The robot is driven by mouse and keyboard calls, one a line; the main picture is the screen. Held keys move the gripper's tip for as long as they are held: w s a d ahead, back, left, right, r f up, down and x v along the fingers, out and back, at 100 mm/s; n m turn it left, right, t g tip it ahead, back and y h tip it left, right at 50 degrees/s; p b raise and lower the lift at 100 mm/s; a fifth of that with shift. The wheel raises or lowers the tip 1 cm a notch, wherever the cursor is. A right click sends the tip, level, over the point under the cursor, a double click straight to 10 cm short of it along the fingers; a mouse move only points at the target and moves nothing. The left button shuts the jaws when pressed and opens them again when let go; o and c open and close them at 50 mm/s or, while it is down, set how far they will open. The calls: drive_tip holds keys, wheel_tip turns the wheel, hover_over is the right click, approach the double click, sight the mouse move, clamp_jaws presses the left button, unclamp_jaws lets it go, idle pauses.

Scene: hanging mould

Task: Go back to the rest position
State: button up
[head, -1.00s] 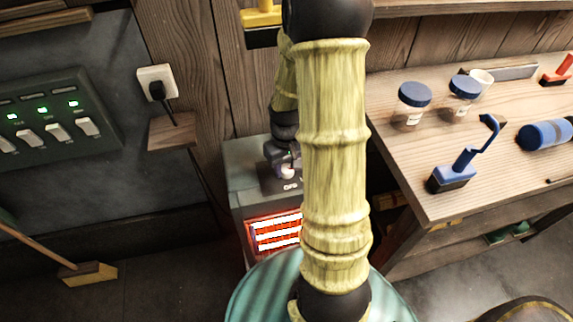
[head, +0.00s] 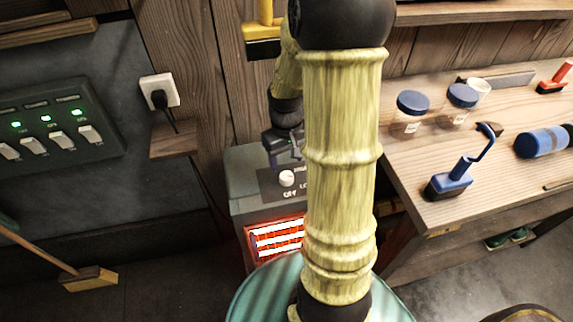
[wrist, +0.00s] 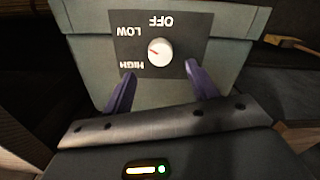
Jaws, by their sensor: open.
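My gripper (wrist: 160,95) is open and empty in the wrist view, its two purple fingers spread apart. Beyond them is the heater (wrist: 232,55) with its white knob (wrist: 160,52) on a dark panel marked OFF, LOW and HIGH. The knob lies between the fingers in the picture and looks clear of them. In the head view my gripper (head: 290,152) is above and behind the knob (head: 286,178), partly hidden by my arm. The heater (head: 240,185) has bright glowing bars (head: 275,238) on its front.
A workbench (head: 420,215) on the right holds lidded jars (head: 411,112), a blue tool (head: 455,178) and a blue cylinder (head: 542,142). A switch panel (head: 55,125) and a plugged socket (head: 160,92) are on the left. A broom (head: 88,278) lies low at left.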

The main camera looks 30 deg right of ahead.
drive_tip(key=shift+r, duration=0.45)
drive_tip(key=shift+s+a+r, duration=0.1)
drive_tip(key=shift+a+r, duration=0.05)
drive_tip(key=shift+a, duration=0.25)
drive_tip(key=s+a+r+t, duration=0.35)
drive_tip(key=s+a, duration=0.25)
drive_tip(key=a, duration=0.5)
wheel_tip(320, 180, up, 15)
drive_tip(key=p, duration=1.5)
drive_tip(key=shift+g, duration=0.45)
drive_tip(key=shift+w, duration=0.1)
